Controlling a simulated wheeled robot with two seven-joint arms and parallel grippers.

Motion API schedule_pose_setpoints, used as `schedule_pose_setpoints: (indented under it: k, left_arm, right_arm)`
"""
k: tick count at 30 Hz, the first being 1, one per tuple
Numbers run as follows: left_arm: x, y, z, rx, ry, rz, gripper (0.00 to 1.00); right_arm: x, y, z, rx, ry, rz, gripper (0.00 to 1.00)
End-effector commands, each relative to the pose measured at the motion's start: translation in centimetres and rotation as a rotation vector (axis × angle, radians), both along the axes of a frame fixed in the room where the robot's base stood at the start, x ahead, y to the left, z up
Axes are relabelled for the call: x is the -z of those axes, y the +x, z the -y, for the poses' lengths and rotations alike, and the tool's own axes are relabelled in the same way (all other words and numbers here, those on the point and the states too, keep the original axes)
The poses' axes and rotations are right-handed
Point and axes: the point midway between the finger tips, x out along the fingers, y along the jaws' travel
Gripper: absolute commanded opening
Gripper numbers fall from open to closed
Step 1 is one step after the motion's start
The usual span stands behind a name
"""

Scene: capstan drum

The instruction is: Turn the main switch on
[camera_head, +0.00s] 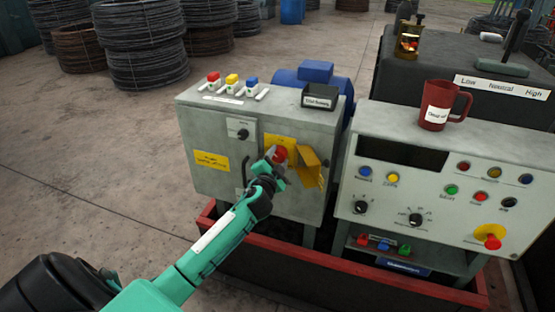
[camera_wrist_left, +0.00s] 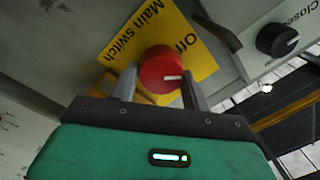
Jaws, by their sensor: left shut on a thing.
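The main switch is a red round knob (camera_head: 280,154) with a white mark, on a yellow plate on the front of the grey cabinet (camera_head: 215,130). The white mark on the knob points to the right in that view. My left gripper (camera_head: 275,162) is shut on the knob. My right gripper is not in view.
A yellow flap (camera_head: 311,167) stands out just right of the knob. A black knob (camera_wrist_left: 278,40) labelled "Close…" is near it in the wrist view. A control desk (camera_head: 440,180) with a red mug (camera_head: 434,105) stands at the right. Wire coils (camera_head: 140,45) stand behind.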

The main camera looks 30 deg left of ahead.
Motion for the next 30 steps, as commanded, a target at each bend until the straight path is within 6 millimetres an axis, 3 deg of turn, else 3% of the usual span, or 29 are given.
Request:
schedule_pose_setpoints:
  k: [14, 30]
  left_arm:
    - [0.2, 0.0, 0.0, 0.001, 0.439, -0.106, 0.24]
    - [0.4, 0.0, 0.0, 0.002, 0.784, -0.191, 0.24]
  right_arm:
    - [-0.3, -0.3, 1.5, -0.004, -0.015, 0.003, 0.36]
    - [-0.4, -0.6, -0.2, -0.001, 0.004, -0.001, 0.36]
